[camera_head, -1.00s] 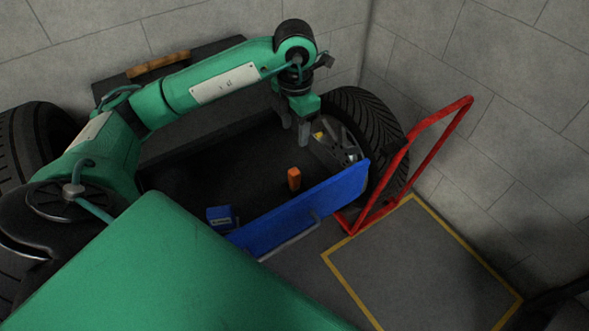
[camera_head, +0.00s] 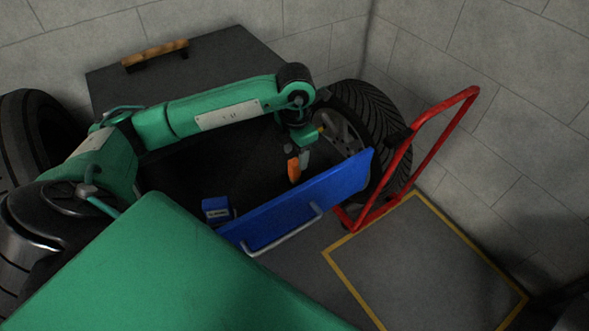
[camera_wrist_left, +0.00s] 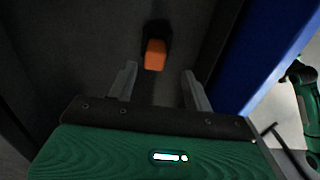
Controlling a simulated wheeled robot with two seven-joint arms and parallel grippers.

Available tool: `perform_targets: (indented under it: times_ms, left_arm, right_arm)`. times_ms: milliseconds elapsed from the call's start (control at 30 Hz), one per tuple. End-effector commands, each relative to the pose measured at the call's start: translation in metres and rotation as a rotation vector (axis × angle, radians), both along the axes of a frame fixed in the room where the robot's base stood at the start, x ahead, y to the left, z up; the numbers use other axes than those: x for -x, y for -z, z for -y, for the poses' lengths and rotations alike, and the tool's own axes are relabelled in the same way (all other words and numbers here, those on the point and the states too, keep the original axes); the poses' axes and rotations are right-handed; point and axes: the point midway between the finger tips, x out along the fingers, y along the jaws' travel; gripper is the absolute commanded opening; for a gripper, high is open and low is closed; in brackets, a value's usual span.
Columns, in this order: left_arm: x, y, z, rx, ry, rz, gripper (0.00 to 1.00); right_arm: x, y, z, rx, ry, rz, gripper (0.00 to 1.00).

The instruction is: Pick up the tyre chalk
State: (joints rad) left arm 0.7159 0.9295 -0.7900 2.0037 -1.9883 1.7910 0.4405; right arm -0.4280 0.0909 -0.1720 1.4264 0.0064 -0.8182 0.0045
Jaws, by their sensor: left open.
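A small orange piece (camera_head: 294,170), which I take for the tyre chalk, stands on the dark floor of the blue-fronted drawer. It also shows in the left wrist view (camera_wrist_left: 155,55), just beyond the fingertips and between their lines, with a dark part behind it. My left gripper (camera_head: 298,157) is open and empty, pointing down close over the orange piece. Its two grey fingers are spread apart in the left wrist view (camera_wrist_left: 160,82). In the head view the fingers partly overlap the piece's upper end, so I cannot tell whether they touch it. My right gripper is not in view.
The drawer's blue front (camera_head: 300,200) rises close beside the orange piece. A blue box (camera_head: 216,209) lies in the drawer to the left. A tyre (camera_head: 375,115) and a red tubular frame (camera_head: 440,155) stand to the right. The yellow-outlined floor area (camera_head: 425,260) is clear.

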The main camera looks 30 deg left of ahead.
Motion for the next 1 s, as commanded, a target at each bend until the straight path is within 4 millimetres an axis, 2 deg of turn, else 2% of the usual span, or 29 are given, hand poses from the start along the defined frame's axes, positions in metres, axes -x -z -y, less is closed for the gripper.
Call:
perform_targets:
  times_ms: [167,433,733,767,1000]
  left_arm:
    - [-0.001,0.012,-0.002,-0.001,-0.001,-0.003,0.51]
    - [-0.005,0.050,-0.006,0.000,-0.001,-0.001,0.51]
    - [-0.006,0.056,-0.006,-0.001,0.000,0.000,0.51]
    - [-0.006,0.056,-0.006,-0.001,0.000,0.000,0.47]
    - [-0.006,0.056,-0.006,-0.001,0.000,0.000,0.02]
  right_arm:
    - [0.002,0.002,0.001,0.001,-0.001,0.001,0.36]
    - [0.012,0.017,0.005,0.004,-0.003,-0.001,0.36]
    - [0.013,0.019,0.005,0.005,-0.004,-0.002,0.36]
    - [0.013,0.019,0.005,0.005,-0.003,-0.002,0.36]
    - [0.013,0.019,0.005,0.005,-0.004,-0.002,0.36]
